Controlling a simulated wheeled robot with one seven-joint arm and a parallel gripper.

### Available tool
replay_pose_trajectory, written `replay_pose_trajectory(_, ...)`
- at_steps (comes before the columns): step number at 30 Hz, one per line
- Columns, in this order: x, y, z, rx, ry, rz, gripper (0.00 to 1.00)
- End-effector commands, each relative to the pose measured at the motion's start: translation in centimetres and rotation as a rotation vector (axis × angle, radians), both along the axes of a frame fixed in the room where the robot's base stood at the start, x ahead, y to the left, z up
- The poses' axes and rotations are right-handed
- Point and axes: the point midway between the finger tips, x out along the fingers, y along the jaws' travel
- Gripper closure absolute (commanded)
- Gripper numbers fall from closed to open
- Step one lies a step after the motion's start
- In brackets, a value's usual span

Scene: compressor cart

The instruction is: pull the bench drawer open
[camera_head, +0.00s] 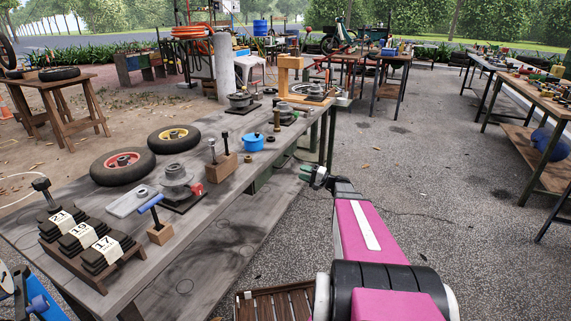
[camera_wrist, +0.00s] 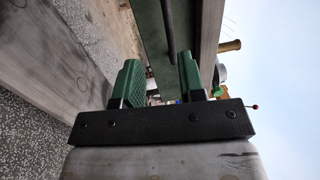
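The grey bench (camera_head: 230,235) runs along the left of the head view. Green metal under its edge (camera_head: 263,180) appears to be the drawer, mostly hidden by the bench top. My gripper (camera_head: 309,173) is beside the bench's right edge, with its green fingers toward it. In the wrist view, the green drawer front (camera_wrist: 148,22) lies ahead, with a dark bar handle (camera_wrist: 168,28) across it. My gripper (camera_wrist: 160,66) is open; the bar's near end shows between the fingertips, nearer the right one. I cannot tell whether they touch. The drawer looks shut.
The bench top holds numbered black weights (camera_head: 82,240), wheels (camera_head: 122,166), a blue pot (camera_head: 253,141) and a wooden frame (camera_head: 290,75). A slatted wooden crate (camera_head: 275,303) is low in front. Gravel ground (camera_head: 420,150) to the right is clear up to other tables.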

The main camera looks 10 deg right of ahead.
Motion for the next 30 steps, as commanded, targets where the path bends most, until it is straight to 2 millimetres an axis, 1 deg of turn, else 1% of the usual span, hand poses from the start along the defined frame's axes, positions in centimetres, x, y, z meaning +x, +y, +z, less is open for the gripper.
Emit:
replay_pose_trajectory(1, 0.5, -0.7, 0.2, 0.022, -0.014, -0.014, 0.63)
replay_pose_trajectory(3, 0.7, -1.2, 0.4, 0.041, -0.025, -0.026, 0.63)
replay_pose_trajectory(7, 1.2, -0.7, 0.7, 0.048, -0.030, -0.030, 0.63)
replay_pose_trajectory(11, 2.2, 0.8, 1.0, 0.048, -0.029, -0.029, 0.63)
replay_pose_trajectory(21, 5.5, 5.5, 2.1, 0.046, -0.028, -0.028, 0.63)
replay_pose_trajectory(27, 6.6, 7.0, 2.4, 0.046, -0.028, -0.029, 0.63)
replay_pose_trajectory(30, 6.8, 7.3, 2.5, 0.047, -0.028, -0.030, 0.63)
